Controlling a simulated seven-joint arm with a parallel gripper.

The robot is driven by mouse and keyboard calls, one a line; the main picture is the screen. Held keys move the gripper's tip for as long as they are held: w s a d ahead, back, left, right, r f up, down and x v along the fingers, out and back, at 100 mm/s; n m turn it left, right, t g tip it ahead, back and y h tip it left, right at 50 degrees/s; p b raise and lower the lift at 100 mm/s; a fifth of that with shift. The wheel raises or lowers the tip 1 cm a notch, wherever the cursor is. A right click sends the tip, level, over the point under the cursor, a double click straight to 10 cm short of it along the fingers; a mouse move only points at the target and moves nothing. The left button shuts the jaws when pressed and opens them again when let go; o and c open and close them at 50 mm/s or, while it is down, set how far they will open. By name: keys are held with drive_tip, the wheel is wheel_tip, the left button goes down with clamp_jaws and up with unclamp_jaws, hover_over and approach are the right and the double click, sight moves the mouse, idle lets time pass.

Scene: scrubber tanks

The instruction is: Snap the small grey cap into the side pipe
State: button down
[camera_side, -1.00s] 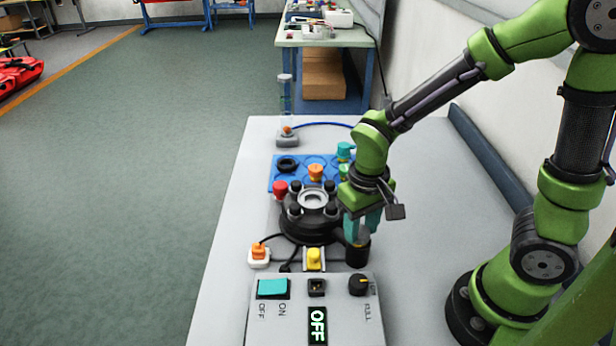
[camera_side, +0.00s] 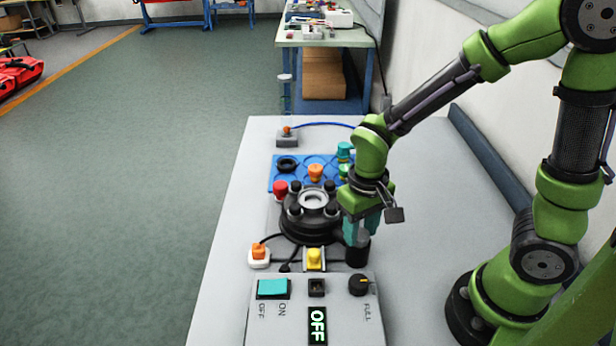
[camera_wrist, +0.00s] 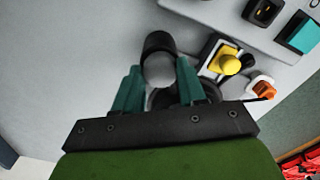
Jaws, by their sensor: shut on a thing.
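My gripper (camera_side: 361,235) has teal fingers and points down beside the black tank body (camera_side: 305,230). In the wrist view my gripper (camera_wrist: 157,88) is shut on the small grey cap (camera_wrist: 158,72), one finger on either side. The cap also shows in the side view (camera_side: 361,238), partly hidden by the fingers. The black side pipe (camera_side: 357,252) stands upright just below the cap. It also shows in the wrist view (camera_wrist: 157,43), with its dark rim close to the cap. I cannot tell whether cap and pipe touch.
A control box (camera_side: 262,325) reading OFF stands in front. A yellow part (camera_side: 314,258) and an orange plug (camera_side: 259,251) lie near the tank. A blue tray (camera_side: 280,183) with caps is behind.

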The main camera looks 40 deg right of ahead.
idle(0.4)
drive_tip(key=c, duration=0.6)
unclamp_jaws()
drive_tip(key=shift+o, duration=0.6)
drive_tip(key=o, duration=0.5)
drive_tip(key=shift+r, duration=0.1)
drive_tip(key=shift+r, duration=3.4)
